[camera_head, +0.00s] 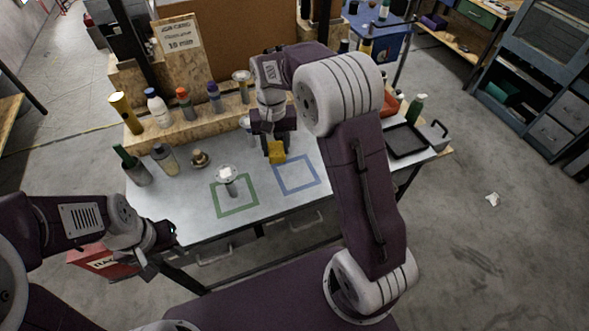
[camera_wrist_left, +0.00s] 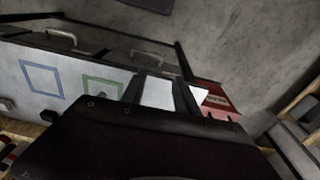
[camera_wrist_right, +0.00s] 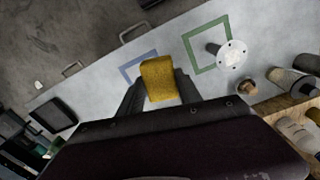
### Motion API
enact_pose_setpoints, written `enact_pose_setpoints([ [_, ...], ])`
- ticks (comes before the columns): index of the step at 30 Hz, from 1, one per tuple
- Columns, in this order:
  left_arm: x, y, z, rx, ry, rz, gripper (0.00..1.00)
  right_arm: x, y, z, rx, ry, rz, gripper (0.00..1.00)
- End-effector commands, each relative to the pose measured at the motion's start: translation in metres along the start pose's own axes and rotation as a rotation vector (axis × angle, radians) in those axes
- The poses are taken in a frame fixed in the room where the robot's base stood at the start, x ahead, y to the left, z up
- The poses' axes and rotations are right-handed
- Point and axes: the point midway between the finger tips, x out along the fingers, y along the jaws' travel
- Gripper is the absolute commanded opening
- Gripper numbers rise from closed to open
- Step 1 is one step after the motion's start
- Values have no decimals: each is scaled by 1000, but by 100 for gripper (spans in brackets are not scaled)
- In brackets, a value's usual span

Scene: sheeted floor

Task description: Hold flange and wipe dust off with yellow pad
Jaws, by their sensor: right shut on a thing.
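The flange (camera_head: 227,176) stands upright in the green square (camera_head: 236,209) on the white table; its pale round disc is on top of a grey stem. It also shows in the right wrist view (camera_wrist_right: 231,53). The yellow pad (camera_head: 277,152) is in my right gripper (camera_head: 276,140), which is shut on it near the blue square (camera_head: 297,188); the pad also shows in the right wrist view (camera_wrist_right: 158,80). My left gripper (camera_head: 168,237) is off the table's front left edge, away from the flange. In the left wrist view its fingers (camera_wrist_left: 166,92) are apart with nothing between them.
A wooden shelf with several bottles (camera_head: 185,103) runs along the back. A green-topped bottle (camera_head: 132,165), a grey bottle (camera_head: 165,158) and a brass part (camera_head: 200,158) stand at the left. A black tray (camera_head: 404,140) lies at the right. The table's front is clear.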

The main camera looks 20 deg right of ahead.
Motion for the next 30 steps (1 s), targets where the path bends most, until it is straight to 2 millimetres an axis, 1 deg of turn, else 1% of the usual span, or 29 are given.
enact_pose_setpoints([
  [1,0,0,0,0,0,0,36,-7,-18,-13,-8,3,-1,9],
  [2,0,0,0,0,0,0,36,-11,-28,-20,-13,3,-1,9],
  [3,0,0,0,0,0,0,36,-15,-43,-26,-21,2,-1,9],
  [6,0,0,0,0,0,0,36,-21,-78,-38,-55,0,0,9],
  [9,0,0,0,0,0,0,36,-22,-105,-43,-97,-2,1,9],
  [13,0,0,0,0,0,0,36,-17,-131,-45,-142,-2,1,9],
  [15,0,0,0,0,0,0,36,-10,-145,-42,-169,-2,1,9],
  [21,0,0,0,0,0,0,36,6,-160,-28,-211,-1,1,9],
  [24,0,0,0,0,0,0,36,7,-164,-25,-221,1,0,9],
  [27,0,0,0,0,0,0,36,7,-164,-25,-221,1,0,9],
  [28,0,0,0,0,0,0,39,7,-164,-25,-221,1,0,9],
  [29,0,0,0,-1,-2,1,48,7,-164,-25,-221,1,0,9],
  [30,1,1,2,-8,-13,4,54,7,-164,-26,-221,1,0,9],
])
